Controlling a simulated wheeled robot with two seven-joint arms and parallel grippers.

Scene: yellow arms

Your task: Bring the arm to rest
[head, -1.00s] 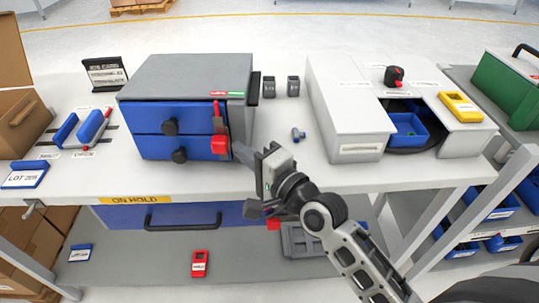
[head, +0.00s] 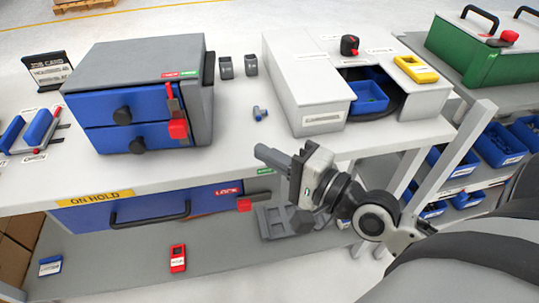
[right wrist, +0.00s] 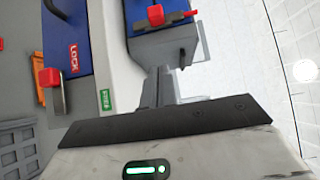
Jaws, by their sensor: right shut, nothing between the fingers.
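My right gripper (head: 272,155) is in the head view in front of the table's front edge, right of the blue-drawer cabinet. Its fingers are shut with nothing between them. In the right wrist view its fingers (right wrist: 158,90) point toward the table edge and the grey cabinet (right wrist: 165,40). It appears apart from the cabinet and the table, though the exact gap is hard to tell. My right arm comes in from the lower right. My left gripper is not in view.
The grey cabinet with two blue drawers (head: 150,110) has a red latch (head: 178,128). Under the tabletop is a blue drawer with a lock handle (head: 243,205). A white unit (head: 310,95) with a blue bin (head: 368,103) stands right. A small blue part (head: 260,114) lies between.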

